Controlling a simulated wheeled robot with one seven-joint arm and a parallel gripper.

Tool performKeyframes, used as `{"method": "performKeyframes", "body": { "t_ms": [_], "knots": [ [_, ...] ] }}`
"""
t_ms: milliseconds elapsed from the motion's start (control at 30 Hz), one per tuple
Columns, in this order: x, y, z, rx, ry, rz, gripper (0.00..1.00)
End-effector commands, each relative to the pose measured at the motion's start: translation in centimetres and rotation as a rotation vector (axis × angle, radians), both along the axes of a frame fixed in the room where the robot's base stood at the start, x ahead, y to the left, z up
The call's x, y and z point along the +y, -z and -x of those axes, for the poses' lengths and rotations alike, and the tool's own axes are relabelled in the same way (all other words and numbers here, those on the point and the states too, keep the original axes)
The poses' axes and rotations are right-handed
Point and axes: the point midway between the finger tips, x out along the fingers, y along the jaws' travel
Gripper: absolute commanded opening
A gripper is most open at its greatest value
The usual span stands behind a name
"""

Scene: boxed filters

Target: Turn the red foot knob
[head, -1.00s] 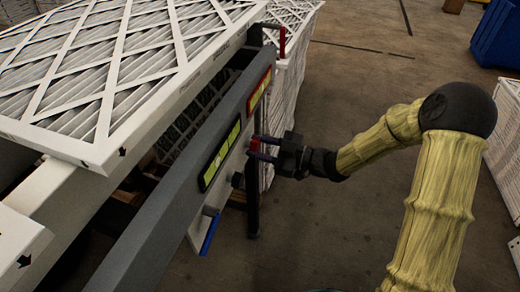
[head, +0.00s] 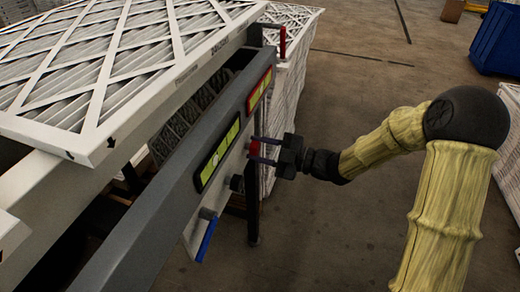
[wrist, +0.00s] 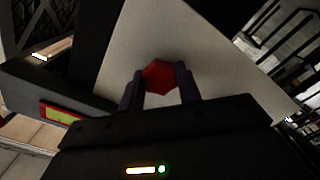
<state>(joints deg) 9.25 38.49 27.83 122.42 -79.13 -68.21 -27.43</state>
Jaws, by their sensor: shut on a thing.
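The red foot knob (wrist: 159,76) is a faceted red knob on a pale panel (wrist: 200,50) in the wrist view. It also shows as a small red spot in the head view (head: 254,148), on the side of the grey frame. My gripper (wrist: 160,88) has one dark finger on each side of the knob and is shut on it. In the head view my gripper (head: 266,150) reaches the panel from the right. The fingers partly cover the knob there.
Yellow-green labels (head: 217,155) line the grey rail. Large white filters (head: 120,70) lie on top. Stacked filters (head: 290,80) stand behind. The floor at right is mostly open.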

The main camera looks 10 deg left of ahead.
Motion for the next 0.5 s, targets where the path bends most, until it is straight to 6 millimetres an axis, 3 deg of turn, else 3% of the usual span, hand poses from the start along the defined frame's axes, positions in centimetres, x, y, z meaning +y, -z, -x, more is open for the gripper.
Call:
{"method": "performKeyframes", "body": {
  "t_ms": [133,167,267,500],
  "knots": [
    [-0.11,0.2,-0.01,0.003,0.002,0.005,0.11],
    [-0.11,0.2,-0.01,0.003,0.002,0.005,0.38],
    [-0.1,0.17,-0.01,0.003,0.001,0.004,0.56],
    [-0.04,0.08,0.0,0.003,0.001,0.002,0.56]
  ]
}}
